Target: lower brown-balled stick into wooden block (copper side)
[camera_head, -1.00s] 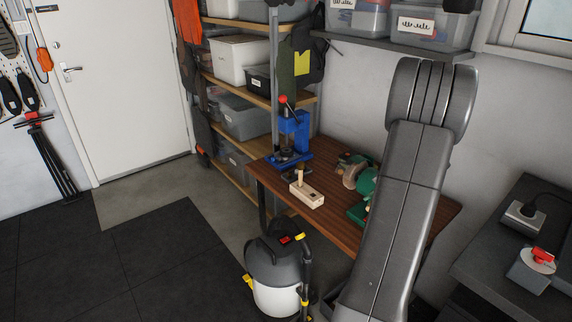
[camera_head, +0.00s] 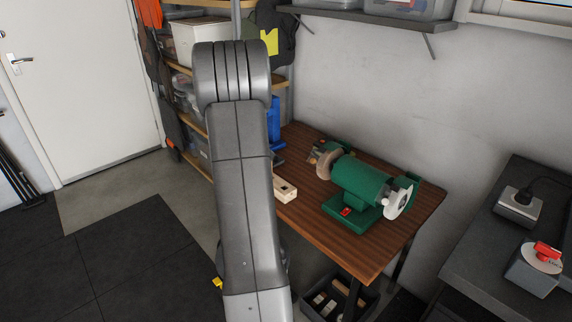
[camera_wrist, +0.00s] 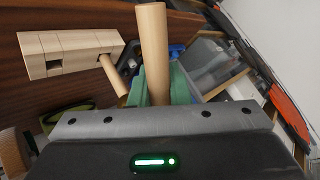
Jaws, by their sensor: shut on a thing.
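The pale wooden block (camera_head: 284,190) sits on the workbench, partly hidden by my arm in the head view. In the wrist view the block (camera_wrist: 75,42) is at the upper left, with a dark square opening in its near face. A thinner wooden stick (camera_wrist: 111,77) stands in it. A thicker wooden stick (camera_wrist: 153,45) rises from my gripper (camera_wrist: 157,106), which is shut on it; it is apart from the block in the picture. Its lower end and the fingertips are hidden by the gripper body. No brown ball or copper side can be made out clearly.
A green bench grinder (camera_head: 362,187) stands on the brown workbench (camera_head: 345,245), right of the block. A blue press (camera_head: 273,125) is partly hidden behind my arm. A dark side table (camera_head: 510,235) with a red-knobbed switch box (camera_head: 535,268) is at right.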

